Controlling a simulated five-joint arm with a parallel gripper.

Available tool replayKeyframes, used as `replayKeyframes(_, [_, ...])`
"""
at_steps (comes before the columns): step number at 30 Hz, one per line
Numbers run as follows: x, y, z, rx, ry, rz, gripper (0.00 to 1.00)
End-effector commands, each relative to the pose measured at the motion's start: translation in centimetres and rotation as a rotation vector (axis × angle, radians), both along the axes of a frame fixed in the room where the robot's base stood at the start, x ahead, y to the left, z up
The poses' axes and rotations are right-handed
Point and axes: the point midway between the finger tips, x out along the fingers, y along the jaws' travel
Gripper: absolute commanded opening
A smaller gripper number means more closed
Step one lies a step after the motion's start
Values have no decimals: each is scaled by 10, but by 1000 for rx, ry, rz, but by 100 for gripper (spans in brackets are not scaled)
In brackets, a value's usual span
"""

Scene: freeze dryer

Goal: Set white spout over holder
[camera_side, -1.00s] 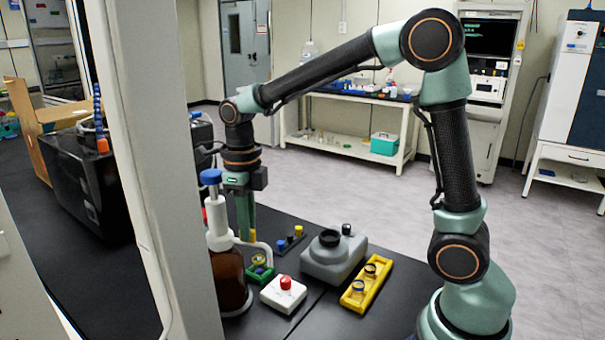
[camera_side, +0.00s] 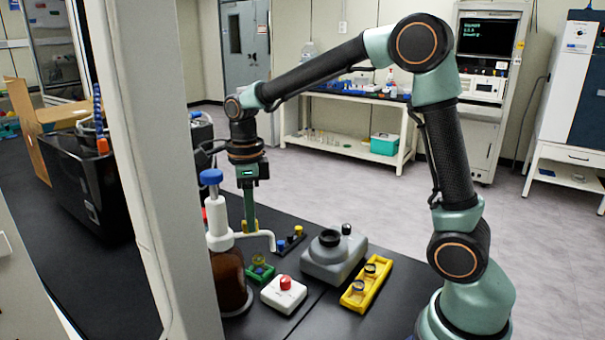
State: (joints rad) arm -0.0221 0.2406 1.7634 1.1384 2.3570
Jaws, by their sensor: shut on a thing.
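A brown bottle (camera_side: 229,282) with a white collar and a blue cap stands beside the pillar. Its white spout (camera_side: 264,235) reaches out to the right and bends down at its tip. My gripper (camera_side: 250,226) points down at the spout and is shut on it, partway along its length. A small green holder (camera_side: 260,274) with a vial in it sits on the black bench, below and in front of the spout. In the picture the spout's tip is up and to the right of the holder, apart from it. I cannot tell the exact depth between them.
A white box with a red knob (camera_side: 284,294) sits right of the bottle. The pillar (camera_side: 150,150) hides part of the left side.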

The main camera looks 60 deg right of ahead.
Motion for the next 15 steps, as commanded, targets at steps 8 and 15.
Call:
replayKeyframes(8, [15,-11,2,0,-4,260,0])
replayKeyframes(15, [27,-16,2,-1,-4,474,0])
